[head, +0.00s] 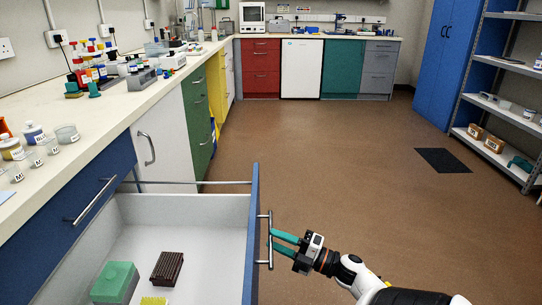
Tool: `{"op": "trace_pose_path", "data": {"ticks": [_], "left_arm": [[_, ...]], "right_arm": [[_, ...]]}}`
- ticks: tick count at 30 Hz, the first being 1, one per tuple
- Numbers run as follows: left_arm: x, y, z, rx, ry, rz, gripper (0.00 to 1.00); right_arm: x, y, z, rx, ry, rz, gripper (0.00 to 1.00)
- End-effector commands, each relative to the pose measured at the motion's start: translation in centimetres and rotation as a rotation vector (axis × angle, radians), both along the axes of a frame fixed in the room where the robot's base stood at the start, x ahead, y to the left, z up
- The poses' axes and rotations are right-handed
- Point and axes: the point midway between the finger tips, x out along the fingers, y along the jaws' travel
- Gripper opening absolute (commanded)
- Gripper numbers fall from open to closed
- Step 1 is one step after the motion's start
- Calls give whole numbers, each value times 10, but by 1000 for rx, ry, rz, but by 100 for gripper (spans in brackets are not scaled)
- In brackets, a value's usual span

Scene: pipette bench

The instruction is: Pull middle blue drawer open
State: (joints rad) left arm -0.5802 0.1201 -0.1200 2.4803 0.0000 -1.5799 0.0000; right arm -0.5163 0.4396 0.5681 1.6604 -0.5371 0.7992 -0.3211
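The blue drawer (252,232) below the top blue drawer front (72,196) is pulled well out, its pale inside showing. Its front has a metal bar handle (270,222). My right gripper (273,240) is at this handle, its two teal fingers apart with a gap between them and their tips at the bar. I cannot tell whether the fingers touch the bar. In the drawer lie a green box (115,282), a dark brown rack (167,268) and a yellow item (153,300), cut off by the lower edge. My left gripper is not in view.
The white counter (120,110) on the left carries bottles, small jars and racks. A white cabinet door (160,145) and a green drawer unit (197,120) stand beyond the open drawer. The brown floor (340,160) to the right is clear, with a dark mat (444,161) near the shelves.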

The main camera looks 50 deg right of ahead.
Motion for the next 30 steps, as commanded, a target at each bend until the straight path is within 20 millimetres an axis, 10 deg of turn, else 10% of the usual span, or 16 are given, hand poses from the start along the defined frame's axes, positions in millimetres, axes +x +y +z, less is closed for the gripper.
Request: {"op": "trace_pose_path", "data": {"ticks": [12, 30], "left_arm": [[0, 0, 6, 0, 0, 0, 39], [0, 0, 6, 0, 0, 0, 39]], "right_arm": [[-78, -21, -15, 2, 3, -2, 33], [-89, -24, -17, 1, 0, -1, 33]]}}
